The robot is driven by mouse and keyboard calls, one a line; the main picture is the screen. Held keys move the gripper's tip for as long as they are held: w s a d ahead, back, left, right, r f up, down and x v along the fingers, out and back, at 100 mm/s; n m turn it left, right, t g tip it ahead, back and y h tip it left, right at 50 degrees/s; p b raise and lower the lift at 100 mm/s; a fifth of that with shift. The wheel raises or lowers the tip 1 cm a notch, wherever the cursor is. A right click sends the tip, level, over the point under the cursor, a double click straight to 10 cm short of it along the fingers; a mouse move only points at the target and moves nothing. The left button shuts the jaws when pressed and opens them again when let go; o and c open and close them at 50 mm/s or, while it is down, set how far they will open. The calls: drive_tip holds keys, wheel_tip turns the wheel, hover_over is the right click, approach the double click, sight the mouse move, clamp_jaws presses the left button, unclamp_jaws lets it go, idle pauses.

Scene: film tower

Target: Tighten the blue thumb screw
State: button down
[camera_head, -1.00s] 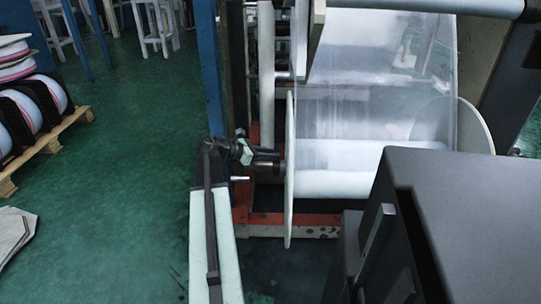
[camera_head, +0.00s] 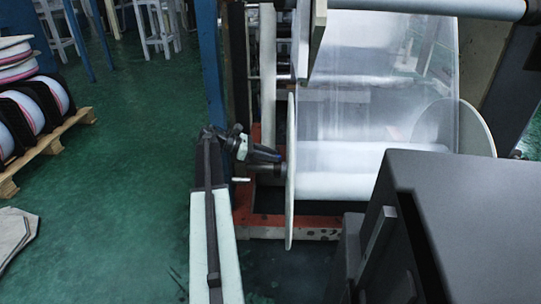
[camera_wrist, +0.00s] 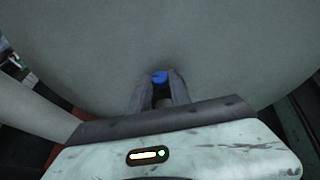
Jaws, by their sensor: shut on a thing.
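The blue thumb screw (camera_wrist: 159,77) shows in the wrist view as a small blue knob between the tips of my gripper (camera_wrist: 160,88). The fingers are shut on it. Behind it is the pale grey face of a large round disc (camera_wrist: 230,40). In the head view my gripper (camera_head: 277,157) reaches the left side of the white disc (camera_head: 291,200) at the end of the film roll. The screw cannot be made out in the head view.
Clear film (camera_head: 380,80) runs down to the white roll (camera_head: 345,185). A dark grey box (camera_head: 470,200) stands at front right. A blue post (camera_head: 208,70) rises behind my arm. A pallet with reels (camera_head: 50,150) is at left. The green floor between is free.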

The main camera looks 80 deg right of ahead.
drive_tip(key=c, duration=1.2)
unclamp_jaws()
drive_tip(key=shift+w, duration=0.1)
drive_tip(key=p+v, duration=0.3)
drive_tip(key=v, duration=0.4)
drive_tip(key=shift+w+a+r, duration=0.1)
drive_tip(key=shift+w+r, duration=0.1)
drive_tip(key=shift+w, duration=0.1)
drive_tip(key=shift+f, duration=0.1)
